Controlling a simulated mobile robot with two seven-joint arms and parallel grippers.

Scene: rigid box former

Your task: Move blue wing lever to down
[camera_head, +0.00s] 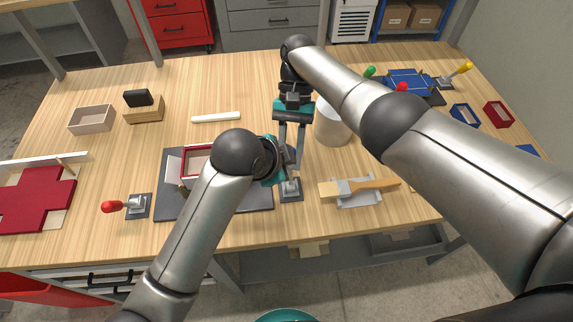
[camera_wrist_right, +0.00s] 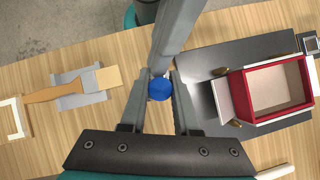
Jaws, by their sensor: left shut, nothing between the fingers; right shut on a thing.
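The blue lever's round blue knob (camera_wrist_right: 160,89) shows in the right wrist view, between the fingers of my right gripper (camera_wrist_right: 158,100). That gripper is shut on it, pointing down from above. In the head view the grey lever base (camera_head: 291,190) stands at the table's front part, right of the dark mat; the knob is hidden there behind the grippers. My left gripper (camera_head: 287,157) is shut and empty, close beside the right fingers. Its grey fingers (camera_wrist_right: 172,45) reach in from the top of the right wrist view, ending close to the knob; contact cannot be told.
A dark plate (camera_head: 230,198) with a red-rimmed box (camera_head: 192,163) lies left of the lever. A brush (camera_head: 357,188) on a grey holder lies to the right. A white cylinder (camera_head: 332,125) stands behind. A red-knobbed lever (camera_head: 113,206) is far left.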

